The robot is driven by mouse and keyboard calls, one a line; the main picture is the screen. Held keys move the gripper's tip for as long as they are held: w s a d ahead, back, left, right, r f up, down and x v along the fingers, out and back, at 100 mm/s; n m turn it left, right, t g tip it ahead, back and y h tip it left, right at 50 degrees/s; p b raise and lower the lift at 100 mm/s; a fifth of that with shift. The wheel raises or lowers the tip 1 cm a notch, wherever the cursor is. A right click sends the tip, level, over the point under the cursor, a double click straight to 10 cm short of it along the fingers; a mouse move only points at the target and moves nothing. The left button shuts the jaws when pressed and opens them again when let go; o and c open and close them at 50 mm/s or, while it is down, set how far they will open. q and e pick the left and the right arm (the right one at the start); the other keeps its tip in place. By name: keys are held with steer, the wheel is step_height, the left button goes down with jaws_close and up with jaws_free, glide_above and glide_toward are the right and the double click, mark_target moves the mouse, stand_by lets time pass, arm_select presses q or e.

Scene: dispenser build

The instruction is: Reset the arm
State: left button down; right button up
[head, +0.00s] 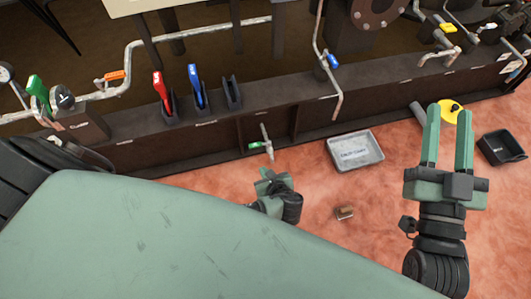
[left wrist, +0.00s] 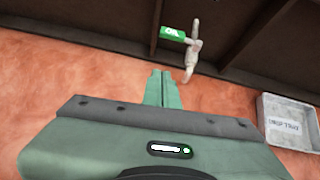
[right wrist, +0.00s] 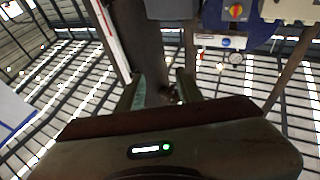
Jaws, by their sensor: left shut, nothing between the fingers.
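My left gripper (head: 268,180) hangs low in front of the dark bench, partly hidden behind my large green arm link. In the left wrist view its fingers (left wrist: 161,76) are together with nothing between them. They point toward the tap with the green "OIL" handle (left wrist: 172,33) and look apart from it. My right gripper (head: 449,108) is raised at the right of the head view. Its two green fingers are spread and empty. In the right wrist view the fingers (right wrist: 160,88) also stand apart.
A grey drip tray (head: 356,150) and a small brown block (head: 345,212) lie on the reddish floor. A black bin (head: 503,148) is at the far right. Red (head: 161,90) and blue (head: 196,85) handles stand in holders on the bench, near pipes and valves.

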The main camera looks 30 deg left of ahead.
steer(key=shift+w+d+f+g, duration=0.1)
steer(key=shift+w+f+g, duration=0.1)
steer(key=shift+f+g, duration=0.5)
steer(key=shift+w+d+f+g, duration=0.1)
steer(key=shift+w+f+g, duration=0.15)
steer(key=shift+f, duration=0.75)
